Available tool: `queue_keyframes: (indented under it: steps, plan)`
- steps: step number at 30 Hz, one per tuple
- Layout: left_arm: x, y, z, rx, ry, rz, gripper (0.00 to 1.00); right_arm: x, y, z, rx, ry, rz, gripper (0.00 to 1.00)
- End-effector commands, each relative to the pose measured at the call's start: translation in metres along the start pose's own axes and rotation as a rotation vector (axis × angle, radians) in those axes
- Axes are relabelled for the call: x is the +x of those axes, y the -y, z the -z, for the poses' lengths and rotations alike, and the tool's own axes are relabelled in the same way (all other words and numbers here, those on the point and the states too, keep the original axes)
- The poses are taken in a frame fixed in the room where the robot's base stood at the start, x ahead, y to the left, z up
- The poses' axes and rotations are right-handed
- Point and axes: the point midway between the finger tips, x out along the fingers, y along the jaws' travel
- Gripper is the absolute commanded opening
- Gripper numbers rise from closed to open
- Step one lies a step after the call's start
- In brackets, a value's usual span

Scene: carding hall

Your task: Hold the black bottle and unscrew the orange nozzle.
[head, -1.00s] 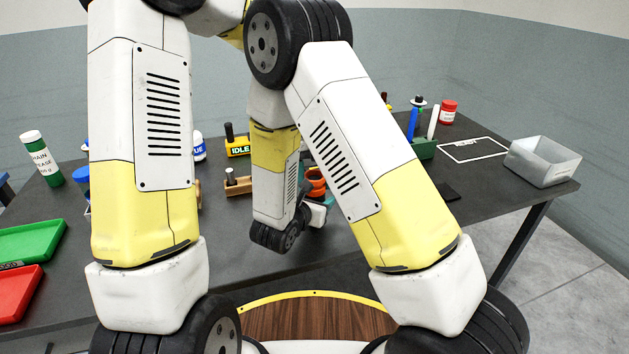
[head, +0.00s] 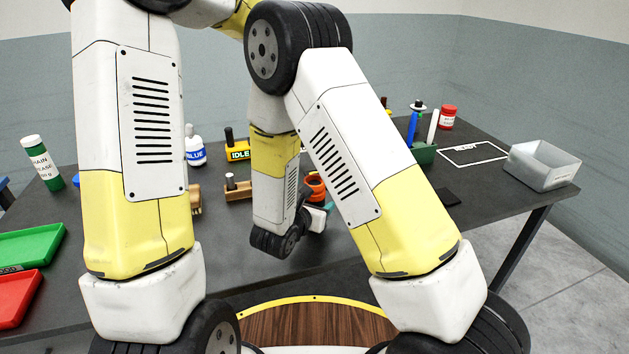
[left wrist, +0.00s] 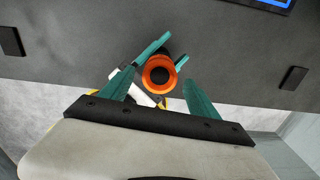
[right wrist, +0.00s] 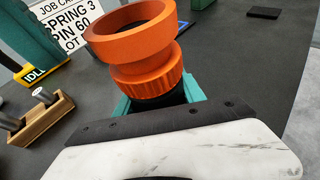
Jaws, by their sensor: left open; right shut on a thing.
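The orange nozzle (right wrist: 145,55) is a wide ring on a ribbed collar, on top of the black bottle (right wrist: 173,98). Only a dark strip of the bottle shows under the collar; the rest is hidden. My right gripper (right wrist: 160,96) is shut on the bottle below the nozzle. In the left wrist view I look down into the nozzle's round mouth (left wrist: 158,60). My left gripper (left wrist: 158,80) is open, its teal fingers apart on either side below the nozzle in that picture, without visible contact. In the head view the nozzle (head: 316,186) shows small, partly behind my arms.
A wooden block (head: 239,190) and a yellow IDLE holder (head: 237,150) stand left of the nozzle. A blue-labelled bottle (head: 196,152) is farther left. A grey bin (head: 543,165) sits at the right end. Green (head: 28,247) and red (head: 14,298) trays lie at the left.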

Motion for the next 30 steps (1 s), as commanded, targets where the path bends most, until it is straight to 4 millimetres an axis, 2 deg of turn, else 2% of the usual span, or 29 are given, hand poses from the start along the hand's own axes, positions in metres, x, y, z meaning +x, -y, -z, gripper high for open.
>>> queue_keyframes:
  steps: [5, 13, 17, 20, 30]
  plan:
    - [-0.006, 0.0, 0.0, 0.027, -0.003, 0.0, 0.66, 0.0, 0.0, 0.0, 0.0, 0.001, 0.0, 0.0]
    - [-0.029, -0.001, 0.0, 0.228, -0.005, 0.001, 0.66, 0.0, 0.0, 0.0, 0.0, 0.001, 0.0, 0.0]
    - [-0.035, -0.001, 0.0, 0.286, -0.002, 0.0, 0.66, 0.0, 0.0, 0.0, 0.0, 0.001, 0.0, 0.0]
    - [-0.028, -0.001, 0.0, 0.299, -0.003, -0.001, 0.66, 0.0, 0.0, 0.0, 0.0, 0.001, 0.0, 0.0]
    - [0.024, 0.0, 0.001, 0.299, -0.004, -0.001, 0.66, 0.0, 0.0, 0.0, 0.0, 0.001, 0.0, 0.0]
